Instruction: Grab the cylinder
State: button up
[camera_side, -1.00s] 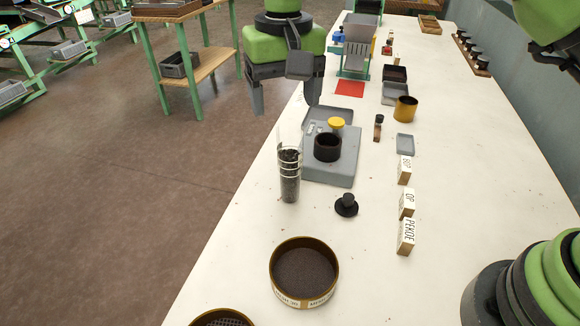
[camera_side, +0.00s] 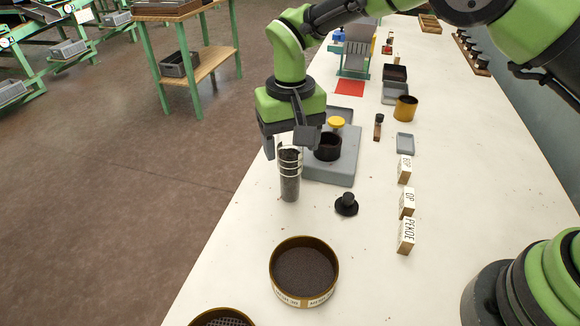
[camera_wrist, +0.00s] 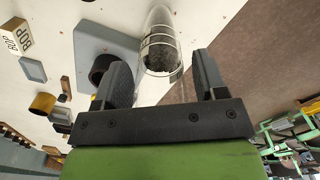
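The clear graduated cylinder (camera_side: 289,180), filled with dark grains, stands upright near the table's left edge, in front of the grey scale (camera_side: 338,172). My gripper (camera_side: 290,150) is lowered at the cylinder's upper part in the side view. In the wrist view the cylinder (camera_wrist: 161,50) lies ahead of the gap between the two spread fingers of my gripper (camera_wrist: 172,80). The fingers are open. Whether they touch the glass cannot be told.
A dark cup (camera_side: 328,146) stands on the scale, close to the right finger. A black stopper (camera_side: 346,204) and a round sieve (camera_side: 304,272) with dark grains are nearby. Labelled blocks (camera_side: 405,236) stand at the right. The table's left edge is close to the cylinder.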

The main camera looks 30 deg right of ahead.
jog(key=c, duration=1)
jog(key=shift+r, duration=0.2)
